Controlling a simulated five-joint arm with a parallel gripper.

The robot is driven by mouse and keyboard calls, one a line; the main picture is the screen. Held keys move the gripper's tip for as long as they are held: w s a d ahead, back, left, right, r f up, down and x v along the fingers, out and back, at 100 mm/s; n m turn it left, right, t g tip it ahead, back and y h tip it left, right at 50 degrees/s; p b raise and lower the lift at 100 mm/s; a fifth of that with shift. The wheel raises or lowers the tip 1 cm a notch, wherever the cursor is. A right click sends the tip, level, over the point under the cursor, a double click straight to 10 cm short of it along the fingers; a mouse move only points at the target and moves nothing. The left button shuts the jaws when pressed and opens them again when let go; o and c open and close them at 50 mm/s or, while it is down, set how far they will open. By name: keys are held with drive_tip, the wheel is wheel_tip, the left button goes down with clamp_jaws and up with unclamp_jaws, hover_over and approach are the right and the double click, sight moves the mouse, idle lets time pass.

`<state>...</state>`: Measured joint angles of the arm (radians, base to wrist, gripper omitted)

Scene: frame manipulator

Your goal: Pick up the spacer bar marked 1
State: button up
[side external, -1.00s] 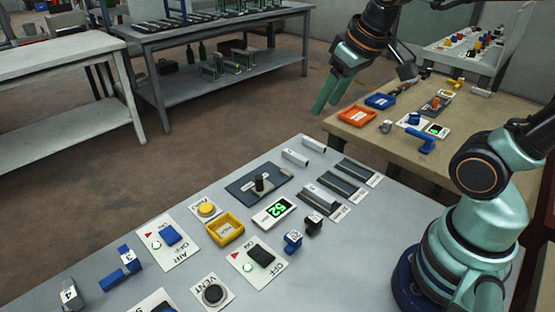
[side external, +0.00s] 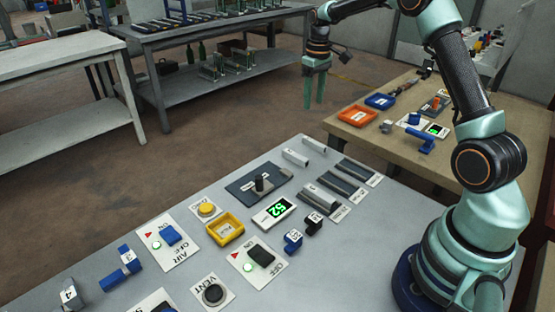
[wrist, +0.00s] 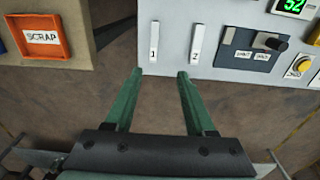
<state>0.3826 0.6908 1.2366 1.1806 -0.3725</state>
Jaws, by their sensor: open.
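The spacer bar marked 1 (wrist: 154,38) is a light grey bar lying on the grey table, its number at the end facing me in the wrist view. In the side external view it is the bar (side external: 314,145) at the table's far edge, nearer the wooden table. A similar bar marked 2 (wrist: 198,42) lies beside it, also seen in the side view (side external: 296,157). My gripper (side external: 313,106) has green fingers, open and empty, pointing down beyond the far table edge. In the wrist view the fingertips (wrist: 160,74) are apart, just short of the bars.
A dark slider panel (side external: 262,184) lies beside bar 2, and dark bars in slots (side external: 345,182) lie on the other side. An orange tray marked SCRAP (wrist: 41,37) sits on the wooden table (side external: 350,138). Open floor lies beneath my gripper.

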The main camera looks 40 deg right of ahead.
sight(312, 140)
drive_tip(key=f, duration=0.5)
drive_tip(key=d+f, duration=0.1)
drive_tip(key=f, duration=0.8)
drive_tip(key=shift+w+d+f, duration=0.25)
drive_tip(key=shift+w+f, duration=0.05)
clamp_jaws()
